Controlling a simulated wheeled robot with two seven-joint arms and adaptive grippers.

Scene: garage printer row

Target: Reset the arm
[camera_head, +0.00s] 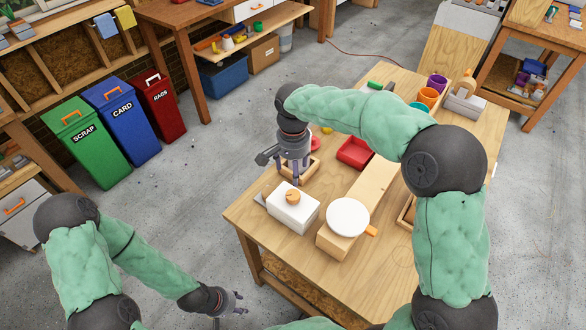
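My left gripper (238,302) is low at the bottom, beside the table's left side and over the floor. Its fingers look spread, with nothing seen between them. My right arm reaches across the table from the right. My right gripper (294,178) points down over a small wooden tray (312,169), behind a white box with an orange knob (292,212). Its fingers partly hide the tray, and I cannot tell whether they hold anything or touch it.
The wooden table (278,248) also bears a white round disc (347,217) on a wooden block, a red tray (354,152), and several cups near an orange cup (428,96). Green (90,148), blue (128,122) and red (160,108) bins stand left. Floor between bins and table is clear.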

